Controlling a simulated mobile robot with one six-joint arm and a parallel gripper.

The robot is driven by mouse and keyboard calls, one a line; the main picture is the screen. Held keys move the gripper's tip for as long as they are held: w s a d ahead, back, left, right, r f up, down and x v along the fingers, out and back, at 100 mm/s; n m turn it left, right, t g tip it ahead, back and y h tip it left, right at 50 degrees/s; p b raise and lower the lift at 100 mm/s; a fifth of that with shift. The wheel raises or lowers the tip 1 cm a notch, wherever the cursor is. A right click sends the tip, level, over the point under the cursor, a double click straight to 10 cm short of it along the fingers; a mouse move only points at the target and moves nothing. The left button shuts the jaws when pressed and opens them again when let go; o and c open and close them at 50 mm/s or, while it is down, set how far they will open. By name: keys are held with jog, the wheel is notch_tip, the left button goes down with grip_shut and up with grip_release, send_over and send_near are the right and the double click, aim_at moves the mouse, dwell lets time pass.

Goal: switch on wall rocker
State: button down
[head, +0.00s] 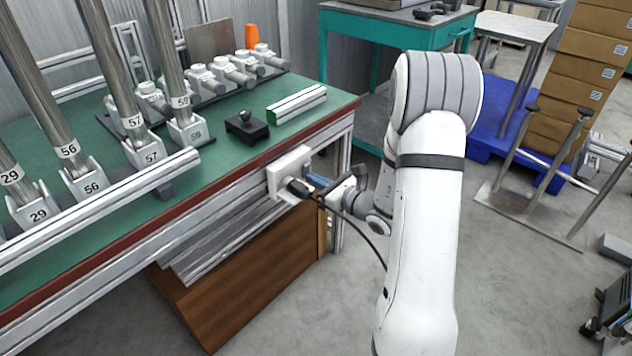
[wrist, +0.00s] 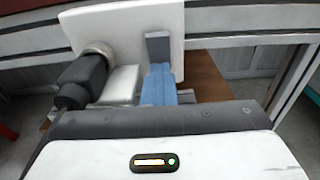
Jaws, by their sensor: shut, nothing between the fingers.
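A white wall plate (head: 287,170) is fixed at the bench's front edge near its right corner. It fills the upper middle of the wrist view (wrist: 120,25). A narrow grey upright piece (wrist: 158,46) on its right part looks like the rocker; its on or off position cannot be told. My gripper (head: 313,179) is shut and empty in front of the plate's right part. Its blue fingers (wrist: 158,84) point at the plate just below the grey piece. I cannot tell whether they touch it. The fingers hide part of the plate's lower right.
A black plug (wrist: 82,80) with a cable (head: 352,222) sits in the plate, left of my fingers. The green bench top (head: 225,160) above holds numbered metal tubes, a black block (head: 246,127) and a light bar (head: 296,104). Floor right of the bench is partly free.

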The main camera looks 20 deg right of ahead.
jog(key=f+p+v, duration=0.1)
jog(key=f+v, duration=0.2)
jog(key=v, duration=1)
jog(key=shift+s+d+f, duration=0.15)
jog(key=shift+s+d, duration=0.15)
